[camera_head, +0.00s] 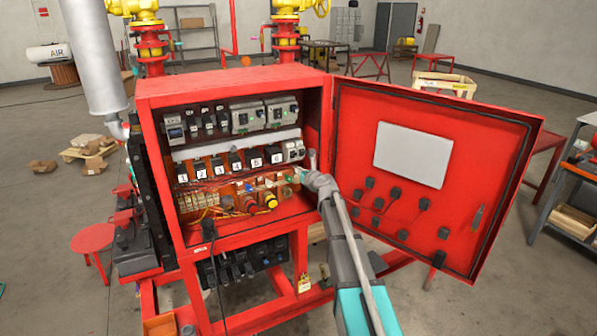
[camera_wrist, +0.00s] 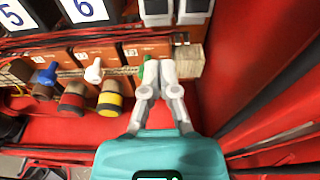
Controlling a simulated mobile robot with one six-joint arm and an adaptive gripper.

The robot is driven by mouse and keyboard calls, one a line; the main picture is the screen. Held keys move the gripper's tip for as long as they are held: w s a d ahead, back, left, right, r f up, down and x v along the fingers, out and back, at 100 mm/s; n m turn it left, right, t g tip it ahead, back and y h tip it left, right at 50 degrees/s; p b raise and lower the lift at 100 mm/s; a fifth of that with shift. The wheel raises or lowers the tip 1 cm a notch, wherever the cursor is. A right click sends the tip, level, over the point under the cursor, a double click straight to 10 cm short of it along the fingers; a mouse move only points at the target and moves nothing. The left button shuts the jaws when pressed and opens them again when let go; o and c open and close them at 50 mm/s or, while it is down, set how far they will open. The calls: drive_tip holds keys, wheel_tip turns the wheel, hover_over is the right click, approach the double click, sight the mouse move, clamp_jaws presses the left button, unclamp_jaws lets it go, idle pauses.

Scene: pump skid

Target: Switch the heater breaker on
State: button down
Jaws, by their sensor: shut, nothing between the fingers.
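The red control cabinet (camera_head: 222,85) stands open, with breakers (camera_head: 207,118) on its upper row. I cannot read which device is the heater breaker. My gripper (camera_wrist: 158,68) is shut and empty, inside the cabinet at the right end of a row of brown modules (camera_wrist: 95,55); it also shows in the head view (camera_head: 303,174). Its fingertips are beside a green lever (camera_wrist: 143,68), partly hidden by them; contact is unclear. A white lever (camera_wrist: 94,70) and a blue lever (camera_wrist: 46,74) are to the left. Two white-fronted modules (camera_wrist: 176,10) are above the fingertips.
The cabinet door (camera_head: 430,175) is swung open to the right, close beside my arm. Black blocks numbered 1 to 6 (camera_head: 236,161) sit above the brown modules. Red and yellow knobs (camera_wrist: 109,100) and red wires are nearby. The cabinet's red side wall (camera_wrist: 235,60) is close on the right.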

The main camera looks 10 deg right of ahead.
drive_tip(key=s+d+r+p, duration=0.1)
drive_tip(key=s+r+p, duration=0.4)
drive_tip(key=s+r, duration=0.1)
drive_tip(key=shift+s+d+r+p, duration=0.15)
drive_tip(key=shift+s+d+p, duration=0.1)
drive_tip(key=shift+p, duration=0.15)
idle(0.4)
drive_tip(key=s+a+f+n+g+y+b, duration=0.1)
drive_tip(key=s+a+f+n+g+b, duration=0.35)
drive_tip(key=s+f+n, duration=0.45)
drive_tip(key=s+a+f+n+g+y+b, duration=0.1)
drive_tip(key=s+a+f+n+g+b, duration=0.3)
drive_tip(key=s+a+f+n, duration=0.4)
drive_tip(key=s+d+f+n+g+h+b, duration=0.2)
drive_tip(key=s+f+n+g+b, duration=0.1)
drive_tip(key=s+f+n, duration=0.3)
drive_tip(key=s+d+f+n+g+h+b, duration=0.3)
drive_tip(key=s+f+n, duration=0.4)
drive_tip(key=s+n, duration=0.3)
drive_tip(key=s+g, duration=0.1)
drive_tip(key=s, duration=0.1)
drive_tip(key=shift+s+h, duration=0.3)
drive_tip(key=shift+s, duration=0.05)
